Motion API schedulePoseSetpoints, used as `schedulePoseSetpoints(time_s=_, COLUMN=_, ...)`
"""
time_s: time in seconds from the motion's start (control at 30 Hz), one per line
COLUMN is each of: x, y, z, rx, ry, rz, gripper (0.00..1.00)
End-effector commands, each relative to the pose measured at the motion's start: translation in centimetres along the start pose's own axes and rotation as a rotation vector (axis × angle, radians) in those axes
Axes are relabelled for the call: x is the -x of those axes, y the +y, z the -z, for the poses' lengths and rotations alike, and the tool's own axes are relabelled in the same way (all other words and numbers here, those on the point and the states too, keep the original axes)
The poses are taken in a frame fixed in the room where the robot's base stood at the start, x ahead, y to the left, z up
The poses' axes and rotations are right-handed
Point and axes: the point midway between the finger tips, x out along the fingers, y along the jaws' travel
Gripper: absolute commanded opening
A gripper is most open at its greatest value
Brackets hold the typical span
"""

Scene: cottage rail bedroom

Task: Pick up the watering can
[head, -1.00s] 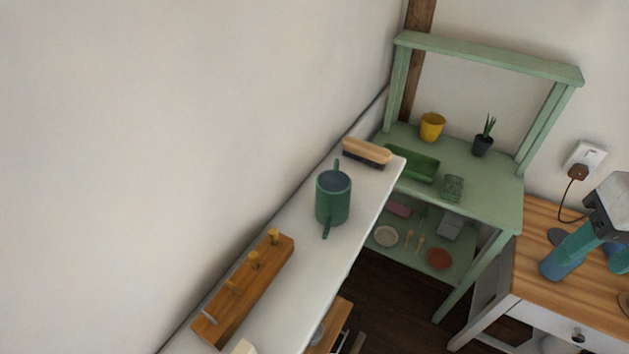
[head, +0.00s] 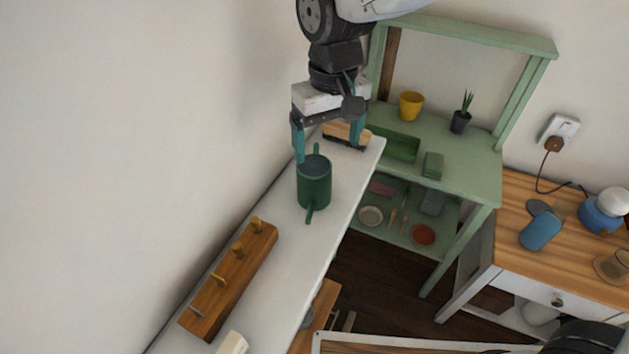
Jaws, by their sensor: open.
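The dark green watering can (head: 314,187) stands upright on the white shelf (head: 268,268). Its round open top faces up; one thin part sticks out toward the back and another toward the front. My gripper (head: 328,152) is above and just behind the can, pointing down. Its two teal fingers are spread apart, the left one near the can's back rim and the right one farther right. Nothing is held between them. I cannot tell whether a finger touches the can.
A wooden brush (head: 345,134) lies behind the can, partly hidden by my gripper. A wooden peg rack (head: 229,281) lies nearer on the shelf. The wall runs close along the left. A green potting bench (head: 470,170) stands beyond, and a wood-topped cabinet (head: 515,262) is at the right.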

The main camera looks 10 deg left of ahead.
Motion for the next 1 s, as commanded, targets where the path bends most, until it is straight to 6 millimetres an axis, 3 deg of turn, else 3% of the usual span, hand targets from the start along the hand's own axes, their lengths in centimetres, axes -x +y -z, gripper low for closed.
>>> schedulePoseSetpoints(time_s=0.1, x=-1.1, y=-1.8, z=1.2, rx=0.031, ry=-0.007, rz=0.000, gripper=0.88)
schedulePoseSetpoints(time_s=0.2, x=-1.9, y=-2.3, z=1.5, rx=0.039, ry=-0.009, rz=0.001, gripper=0.88)
schedulePoseSetpoints(time_s=0.7, x=-8.3, y=-1.7, z=1.4, rx=0.037, ry=-0.010, rz=0.001, gripper=0.88)
schedulePoseSetpoints(time_s=1.0, x=-9.2, y=-1.8, z=1.4, rx=0.038, ry=-0.007, rz=0.001, gripper=0.88)
